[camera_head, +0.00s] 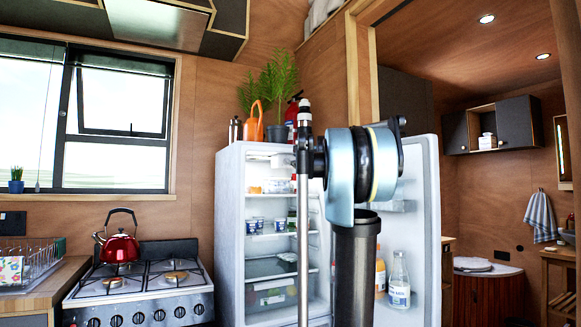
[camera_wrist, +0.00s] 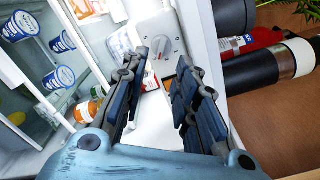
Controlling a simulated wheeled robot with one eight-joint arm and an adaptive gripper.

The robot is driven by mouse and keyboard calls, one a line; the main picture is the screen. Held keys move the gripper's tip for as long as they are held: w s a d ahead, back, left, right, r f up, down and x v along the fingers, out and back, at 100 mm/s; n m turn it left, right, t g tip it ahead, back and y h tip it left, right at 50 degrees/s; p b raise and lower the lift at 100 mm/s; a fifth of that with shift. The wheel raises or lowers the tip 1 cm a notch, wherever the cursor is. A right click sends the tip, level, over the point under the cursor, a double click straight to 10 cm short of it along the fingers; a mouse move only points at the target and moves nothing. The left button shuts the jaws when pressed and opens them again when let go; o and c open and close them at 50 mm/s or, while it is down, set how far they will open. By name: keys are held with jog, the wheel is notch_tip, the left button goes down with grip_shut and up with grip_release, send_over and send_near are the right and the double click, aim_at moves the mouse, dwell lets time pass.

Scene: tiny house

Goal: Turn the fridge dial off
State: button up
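The fridge (camera_head: 229,230) stands open in the head view, its door (camera_head: 422,220) swung out to the right. In the head view my arm hides part of the fridge interior, and I cannot make out the dial or fingers there.
Yoghurt cups (camera_head: 253,226) and other food stand on the fridge shelves. Bottles (camera_head: 399,281) stand in the door. An orange watering can (camera_head: 254,124) and plants stand on top. A stove (camera_head: 140,290) with a red kettle (camera_head: 120,248) is to the left.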

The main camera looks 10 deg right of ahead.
aim_at(287, 161)
jog(key=x, duration=0.6)
jog(key=shift+w, duration=0.25)
jog(key=shift+a, duration=0.1)
jog(key=shift+c, duration=0.6)
grip_shut()
